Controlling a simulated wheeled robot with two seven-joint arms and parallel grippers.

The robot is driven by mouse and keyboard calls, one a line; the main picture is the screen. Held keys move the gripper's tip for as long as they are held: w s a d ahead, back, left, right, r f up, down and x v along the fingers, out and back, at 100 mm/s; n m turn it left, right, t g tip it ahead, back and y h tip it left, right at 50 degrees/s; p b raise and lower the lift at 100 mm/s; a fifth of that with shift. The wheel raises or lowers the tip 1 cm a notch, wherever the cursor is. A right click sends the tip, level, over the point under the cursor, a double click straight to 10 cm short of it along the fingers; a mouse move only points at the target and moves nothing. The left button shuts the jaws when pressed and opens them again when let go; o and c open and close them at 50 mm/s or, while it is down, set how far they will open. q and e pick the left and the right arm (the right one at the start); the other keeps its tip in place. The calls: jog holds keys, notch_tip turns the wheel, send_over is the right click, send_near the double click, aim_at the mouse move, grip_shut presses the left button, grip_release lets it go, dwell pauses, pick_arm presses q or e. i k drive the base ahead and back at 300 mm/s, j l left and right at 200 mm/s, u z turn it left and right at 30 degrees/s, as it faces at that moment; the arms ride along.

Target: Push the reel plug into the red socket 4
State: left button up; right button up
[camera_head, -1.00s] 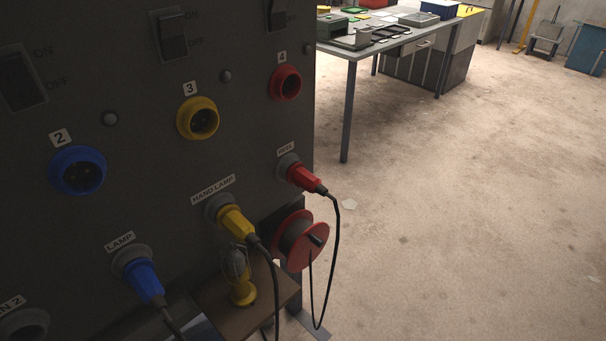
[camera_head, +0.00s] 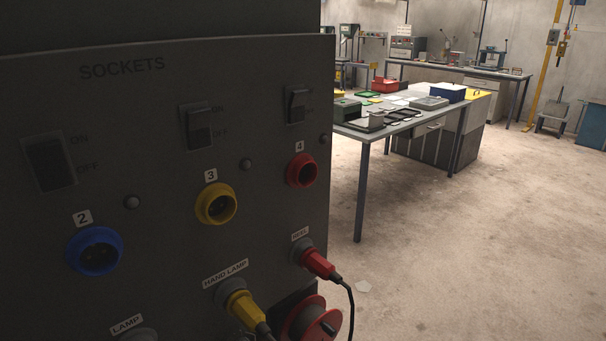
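The red reel plug (camera_head: 319,264) sits in the grey holder under the REEL label, at the lower right of the dark panel. Its black cable (camera_head: 351,305) hangs down from it. The red socket 4 (camera_head: 302,171) is above the plug, near the panel's right edge, and looks empty. A switch (camera_head: 298,106) is above that socket. The red cable reel (camera_head: 310,322) shows partly at the bottom edge. Neither of my grippers is in view.
The dark panel (camera_head: 150,105) fills the left. Blue socket 2 (camera_head: 95,251) and yellow socket 3 (camera_head: 216,204) are empty. The yellow hand lamp plug (camera_head: 242,309) sits in its holder. A cluttered table (camera_head: 385,128) stands behind, right of the panel.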

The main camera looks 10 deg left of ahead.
aim_at(311, 259)
jog(key=u, duration=0.65)
jog(key=i+l+u, duration=0.1)
jog(key=l+u, duration=0.6)
jog(key=u, duration=0.15)
jog(key=l+u, duration=0.45)
jog(key=k+l+u, duration=0.1)
jog(key=l, duration=0.3)
jog(key=l+u, duration=0.1)
jog(key=l, duration=0.3)
jog(key=k+l+u, duration=0.1)
jog(key=l, duration=0.25)
jog(key=k+l+u, duration=0.1)
jog(key=l, duration=0.3)
jog(key=k+l+u, duration=0.1)
jog(key=k+l, duration=0.25)
jog(key=l, duration=0.25)
jog(key=k+l, duration=0.15)
jog(key=l, duration=0.2)
jog(key=k+l, duration=0.1)
jog(key=l, duration=0.3)
